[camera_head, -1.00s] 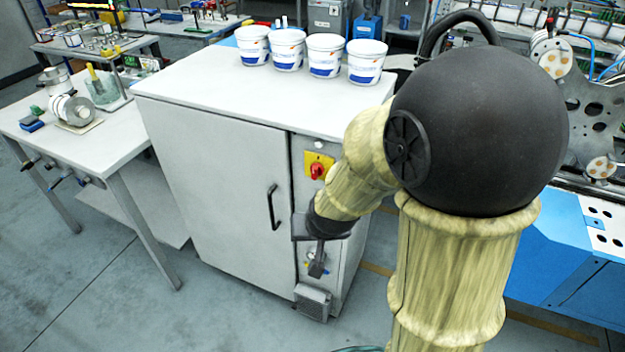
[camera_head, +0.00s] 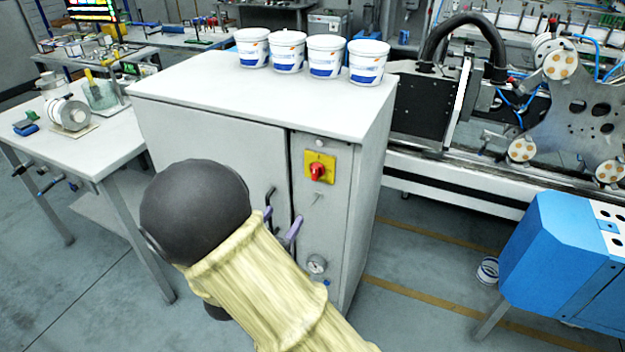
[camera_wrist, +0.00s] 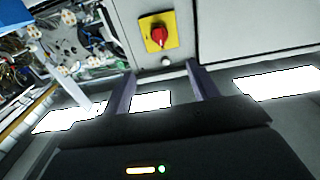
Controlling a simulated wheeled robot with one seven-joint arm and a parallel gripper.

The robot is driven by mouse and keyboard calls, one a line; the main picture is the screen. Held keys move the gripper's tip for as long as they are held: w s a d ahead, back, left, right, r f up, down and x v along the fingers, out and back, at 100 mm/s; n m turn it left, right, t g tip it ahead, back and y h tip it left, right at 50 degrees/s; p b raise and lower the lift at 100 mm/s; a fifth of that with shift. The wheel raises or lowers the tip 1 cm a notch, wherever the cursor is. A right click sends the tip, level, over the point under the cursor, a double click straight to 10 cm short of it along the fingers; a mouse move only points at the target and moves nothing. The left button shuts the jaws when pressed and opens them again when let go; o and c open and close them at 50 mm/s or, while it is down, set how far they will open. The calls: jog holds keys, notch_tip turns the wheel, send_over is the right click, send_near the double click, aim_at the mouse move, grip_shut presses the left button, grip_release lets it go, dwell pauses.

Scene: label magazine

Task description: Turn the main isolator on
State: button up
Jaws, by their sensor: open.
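The main isolator is a red rotary knob (camera_head: 317,172) on a yellow plate (camera_head: 327,158), set high on the narrow right panel of a grey cabinet (camera_head: 225,140). In the wrist view the red knob (camera_wrist: 158,36) and yellow plate (camera_wrist: 148,22) lie ahead of the fingers, a little left of the middle between them. My gripper (camera_head: 281,222) is below and left of the knob, in front of the cabinet, apart from the knob. In the wrist view my gripper (camera_wrist: 159,80) is open with nothing between its two purple-grey fingers. My arm hides part of the cabinet door.
Several white tubs (camera_head: 325,57) stand on the cabinet top. A black door handle (camera_head: 270,205) is close to my gripper. A gauge (camera_head: 317,264) sits lower on the panel. A blue machine unit (camera_head: 560,255) stands right; a white worktable (camera_head: 95,150) stands left.

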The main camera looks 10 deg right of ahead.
aim_at(314, 174)
jog(key=p+x, duration=0.2)
jog(key=x, duration=1.5)
jog(key=shift+w+d, duration=0.15)
jog(key=shift+w, duration=0.05)
jog(key=c, duration=1)
